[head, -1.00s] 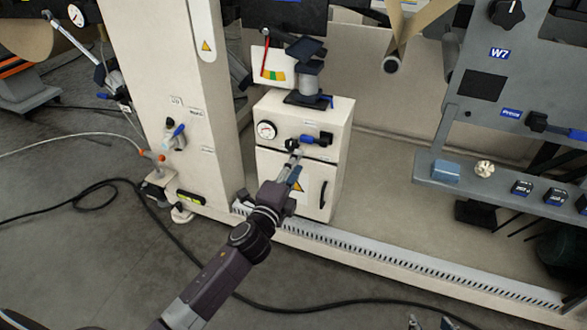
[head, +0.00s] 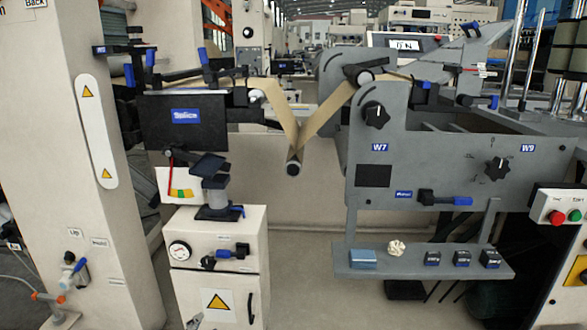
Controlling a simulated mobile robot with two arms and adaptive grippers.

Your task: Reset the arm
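My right gripper is not in view. The white cabinet (head: 256,284) has a round gauge (head: 179,251), a black and blue valve handle (head: 238,251) and a yellow warning triangle.
A kraft web (head: 322,109) dips around a roller (head: 293,168). The grey W7/W9 frame (head: 447,165) stands right, with a shelf (head: 413,264) holding a blue box, a crumpled cream piece and several dark blocks. A red and green button box (head: 560,208) is far right.

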